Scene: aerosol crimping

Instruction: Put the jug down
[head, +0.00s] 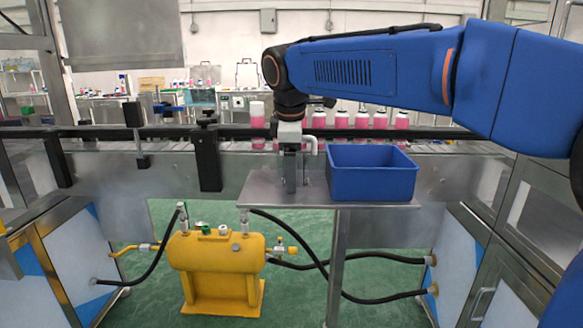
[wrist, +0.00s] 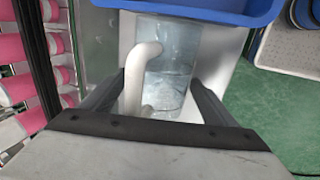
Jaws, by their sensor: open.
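The jug is a clear, bluish see-through vessel with a thick white handle; in the wrist view the jug (wrist: 178,70) lies between and beyond my spread fingers. Its white handle (wrist: 138,75) is between the fingers, nearer the left one. In the head view a white handle (head: 314,145) shows just right of my gripper (head: 290,185), and the jug's body is mostly hidden. My gripper is open, pointing down low over the steel shelf (head: 270,193). I cannot tell whether a finger touches the jug.
A blue bin (head: 373,185) stands on the shelf right of my gripper; it also shows at the top of the wrist view (wrist: 215,8). Bottles with pink contents (head: 362,120) line a conveyor behind. A yellow tank (head: 217,255) with black hoses stands below.

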